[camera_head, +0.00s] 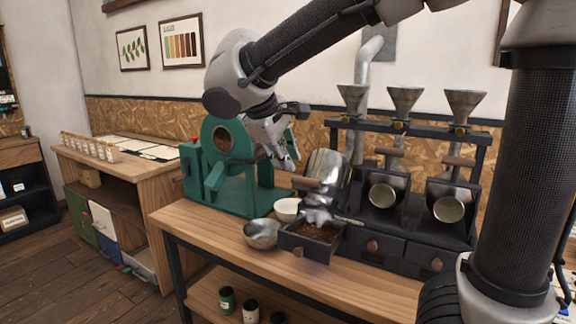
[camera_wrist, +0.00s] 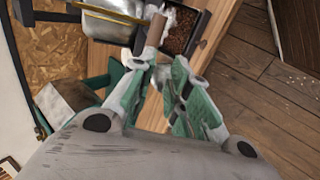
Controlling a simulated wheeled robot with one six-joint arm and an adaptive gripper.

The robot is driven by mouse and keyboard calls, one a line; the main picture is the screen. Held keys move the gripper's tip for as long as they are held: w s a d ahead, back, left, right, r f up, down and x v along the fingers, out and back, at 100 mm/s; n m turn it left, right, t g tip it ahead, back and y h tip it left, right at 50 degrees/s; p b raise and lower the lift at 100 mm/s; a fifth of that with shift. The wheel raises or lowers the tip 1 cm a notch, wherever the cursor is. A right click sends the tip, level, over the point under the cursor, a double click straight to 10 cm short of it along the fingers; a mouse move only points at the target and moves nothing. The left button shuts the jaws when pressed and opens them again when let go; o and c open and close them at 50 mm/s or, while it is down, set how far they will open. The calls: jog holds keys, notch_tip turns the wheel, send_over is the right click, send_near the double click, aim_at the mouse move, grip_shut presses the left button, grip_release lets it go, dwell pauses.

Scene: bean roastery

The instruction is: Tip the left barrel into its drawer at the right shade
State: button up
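The left barrel (camera_head: 327,166), a metal cylinder, is tipped with its mouth down over its pulled-out drawer (camera_head: 296,243). Pale steam or smoke hangs between them. Brown beans (camera_head: 318,232) lie in the drawer. The wrist view also shows the barrel (camera_wrist: 112,25) and the beans (camera_wrist: 182,32). The barrel's wooden handle (camera_head: 306,183) points left towards my gripper (camera_head: 291,163). In the wrist view my gripper (camera_wrist: 160,66) has its fingers apart, with the handle (camera_wrist: 156,28) just beyond the tips. Whether a finger touches it I cannot tell.
The middle barrel (camera_head: 383,195) and right barrel (camera_head: 448,209) stand beside it under funnels. A metal bowl (camera_head: 262,235) and a white bowl (camera_head: 287,209) sit left of the drawer. A green machine (camera_head: 238,195) stands close behind them. A shade chart (camera_head: 181,45) hangs on the wall.

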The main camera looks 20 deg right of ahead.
jog(key=a, duration=0.1)
jog(key=a+n, duration=0.1)
jog(key=s+a+f, duration=0.1)
jog(key=shift+a+f+n, duration=0.1)
jog(key=shift+a+n, duration=0.1)
jog(key=shift+n, duration=0.1)
grip_shut()
jog(key=w+d+f+n, duration=0.4)
jog(key=f+n, duration=0.4)
jog(key=n, duration=0.8)
jog(key=shift+w+d, duration=0.2)
jog(key=shift+w, duration=0.25)
